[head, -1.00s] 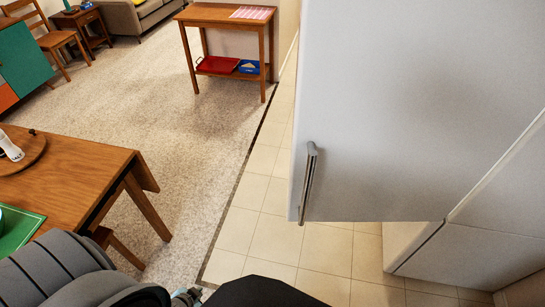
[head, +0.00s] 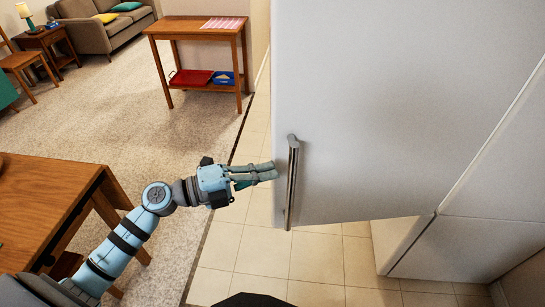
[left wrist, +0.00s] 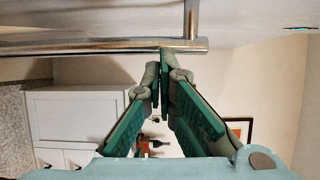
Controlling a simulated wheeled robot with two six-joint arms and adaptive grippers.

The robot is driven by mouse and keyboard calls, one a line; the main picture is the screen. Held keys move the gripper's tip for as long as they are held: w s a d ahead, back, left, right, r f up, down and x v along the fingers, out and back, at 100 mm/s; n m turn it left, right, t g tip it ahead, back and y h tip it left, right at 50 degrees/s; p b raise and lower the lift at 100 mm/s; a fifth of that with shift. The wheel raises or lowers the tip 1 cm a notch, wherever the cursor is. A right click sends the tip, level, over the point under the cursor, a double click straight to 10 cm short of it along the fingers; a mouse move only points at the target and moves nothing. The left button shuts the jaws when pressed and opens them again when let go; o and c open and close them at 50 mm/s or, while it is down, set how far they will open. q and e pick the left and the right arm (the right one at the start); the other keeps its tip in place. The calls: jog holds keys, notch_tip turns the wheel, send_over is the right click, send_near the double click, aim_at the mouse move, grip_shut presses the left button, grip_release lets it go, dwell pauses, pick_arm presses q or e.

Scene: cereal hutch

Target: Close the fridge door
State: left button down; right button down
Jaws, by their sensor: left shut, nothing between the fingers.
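The white fridge door (head: 390,110) fills the right of the head view and stands open, swung out from the fridge body (head: 405,238). Its metal bar handle (head: 292,185) runs along the door's left edge. My left gripper (head: 276,171) is shut and empty, with its fingertips just left of the handle. In the left wrist view the shut fingertips (left wrist: 158,68) are close to the handle bar (left wrist: 100,47); I cannot tell whether they touch it. The fridge's inside is hidden. My right gripper is not in view.
A wooden table (head: 50,200) stands at the left, under my left arm. A wooden side table (head: 205,30) with a red tray (head: 190,77) stands at the back. Tiled floor (head: 250,250) is clear below the door.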

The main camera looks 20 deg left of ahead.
aim_at(273, 159)
pick_arm(q)
jog(key=w, duration=0.4)
jog(key=shift+w+d+b, duration=0.15)
jog(key=shift+w+b, duration=0.05)
jog(key=shift+b, duration=0.1)
jog(key=shift+w+a, duration=0.25)
